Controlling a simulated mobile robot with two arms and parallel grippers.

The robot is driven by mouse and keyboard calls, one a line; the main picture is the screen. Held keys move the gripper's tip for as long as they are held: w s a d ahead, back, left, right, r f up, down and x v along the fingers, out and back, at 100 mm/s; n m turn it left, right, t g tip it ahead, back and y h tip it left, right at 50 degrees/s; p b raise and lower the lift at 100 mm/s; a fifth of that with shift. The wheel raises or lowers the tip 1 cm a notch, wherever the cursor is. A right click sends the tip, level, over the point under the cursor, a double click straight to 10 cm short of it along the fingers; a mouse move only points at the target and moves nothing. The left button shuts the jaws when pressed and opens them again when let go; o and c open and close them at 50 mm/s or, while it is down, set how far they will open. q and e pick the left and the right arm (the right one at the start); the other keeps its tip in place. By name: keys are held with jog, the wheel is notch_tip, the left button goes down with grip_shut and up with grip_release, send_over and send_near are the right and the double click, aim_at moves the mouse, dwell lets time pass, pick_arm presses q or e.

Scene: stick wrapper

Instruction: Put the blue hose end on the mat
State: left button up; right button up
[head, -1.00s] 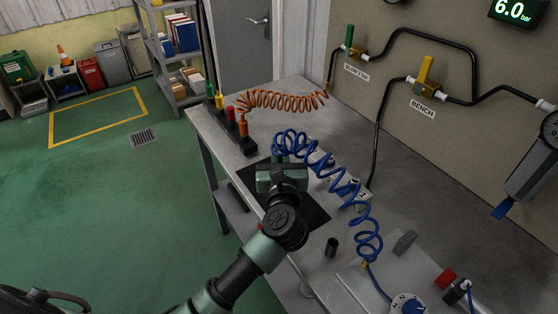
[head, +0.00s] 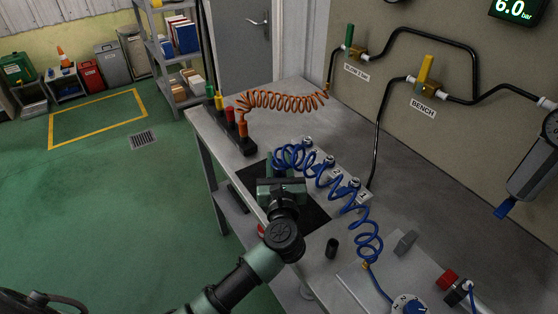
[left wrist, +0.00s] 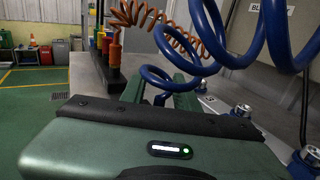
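The blue coiled hose (head: 369,243) stretches over the bench from a brass fitting at the front right to my left gripper (head: 276,168). In the left wrist view its coils (left wrist: 204,35) hang close, and the last loop runs down to the green fingers (left wrist: 158,92). The fingers appear closed around the hose end, which is mostly hidden between them. The black mat (head: 314,214) lies flat on the bench; my gripper is above its far left part and covers some of it. My right gripper is not in view.
A manifold with several numbered sockets (head: 331,164) stands just right of the mat. A dark rack with coloured connectors (head: 236,130) and an orange coiled hose (head: 285,101) are at the back. A small black cylinder (head: 332,247) stands in front of the mat.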

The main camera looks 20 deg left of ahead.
pick_arm(q)
jog(key=shift+r, duration=0.15)
jog(key=b+v, duration=0.1)
jog(key=v, duration=1)
jog(key=shift+b, duration=0.4)
jog(key=shift+s+d, duration=0.2)
jog(key=shift+s, duration=0.3)
